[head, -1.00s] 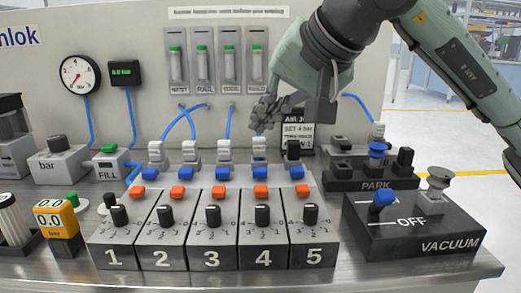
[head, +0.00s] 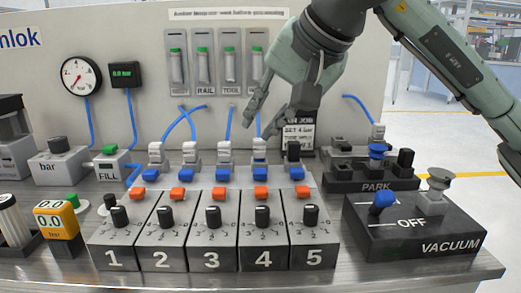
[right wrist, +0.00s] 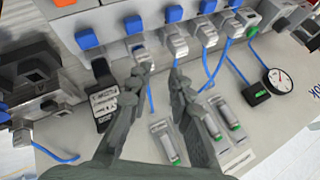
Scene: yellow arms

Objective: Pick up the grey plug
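Several light grey plugs with blue hoses stand in a row behind the numbered blocks. The frames do not settle which one is the grey plug; the nearest is the one behind block 4 (head: 259,145), also in the right wrist view (right wrist: 141,50). My right gripper (head: 260,128) is open and empty, its fingers pointing down just above and behind that plug. In the right wrist view its fingertips (right wrist: 160,73) are spread, one near the block 4 plug and one near the block 3 plug (right wrist: 177,45). Another light grey plug (head: 379,131) stands at the park block. My left gripper is not in view.
A small sign (head: 299,135) and upright tubes (head: 229,65) are behind. The vacuum box (head: 415,226) is at right, and a gauge (head: 80,77) is on the panel at left.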

